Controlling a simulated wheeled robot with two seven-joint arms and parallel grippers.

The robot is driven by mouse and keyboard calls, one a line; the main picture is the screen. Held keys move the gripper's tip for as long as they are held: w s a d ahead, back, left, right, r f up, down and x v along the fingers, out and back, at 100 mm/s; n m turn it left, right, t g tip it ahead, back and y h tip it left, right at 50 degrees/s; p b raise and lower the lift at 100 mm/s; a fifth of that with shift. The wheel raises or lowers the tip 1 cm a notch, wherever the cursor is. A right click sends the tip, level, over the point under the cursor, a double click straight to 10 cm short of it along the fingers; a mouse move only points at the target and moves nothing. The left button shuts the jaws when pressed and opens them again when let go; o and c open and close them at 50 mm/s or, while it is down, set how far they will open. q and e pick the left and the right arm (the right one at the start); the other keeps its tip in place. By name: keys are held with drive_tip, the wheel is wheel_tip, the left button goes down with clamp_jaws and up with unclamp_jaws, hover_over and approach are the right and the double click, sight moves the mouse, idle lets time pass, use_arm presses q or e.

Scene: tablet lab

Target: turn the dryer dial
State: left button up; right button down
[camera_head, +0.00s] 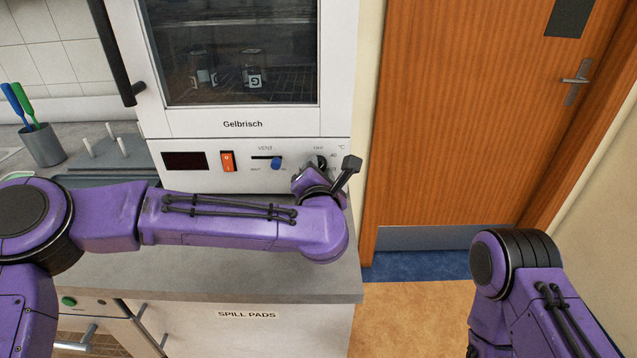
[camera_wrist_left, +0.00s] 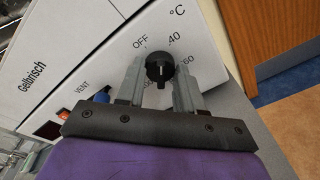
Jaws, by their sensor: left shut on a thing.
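The dryer (camera_head: 243,124) is a white cabinet marked "Gelbrisch" with a dark glass door, standing on the counter. Its black temperature dial (camera_wrist_left: 160,68) has a scale with OFF, 40 and 60 around it. In the head view the dial (camera_head: 321,161) is partly hidden by my left wrist. My left gripper (camera_wrist_left: 161,80) is shut on the dial, one grey finger on each side of it. In the head view my left gripper (camera_head: 313,172) reaches the right end of the front panel. My right arm shows at the lower right; its gripper is out of view.
A blue vent slider (camera_head: 276,163), an orange-red switch (camera_head: 227,161) and a dark display (camera_head: 185,161) sit left of the dial. A grey cup with pens (camera_head: 42,146) stands on the counter at the left. A wooden door (camera_head: 470,120) is at the right.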

use_arm(q)
drive_tip(key=n+b, duration=0.4)
drive_tip(key=shift+f+h, duration=0.3)
drive_tip(key=shift+f, duration=0.1)
drive_tip(key=shift+r+n+b, duration=0.2)
drive_tip(key=shift+n+b, duration=0.9)
drive_tip(key=shift+b, duration=0.4)
drive_tip(key=shift+r, duration=0.1)
drive_tip(key=o, duration=1)
drive_tip(key=shift+a+r, duration=0.1)
drive_tip(key=shift+o, duration=0.2)
drive_tip(key=shift+s, duration=0.15)
drive_tip(key=s+b, duration=0.1)
drive_tip(key=s, duration=0.9)
drive_tip(key=shift+s+a+r, duration=0.15)
drive_tip(key=shift+a+r, duration=0.15)
drive_tip(key=shift+r, duration=0.15)
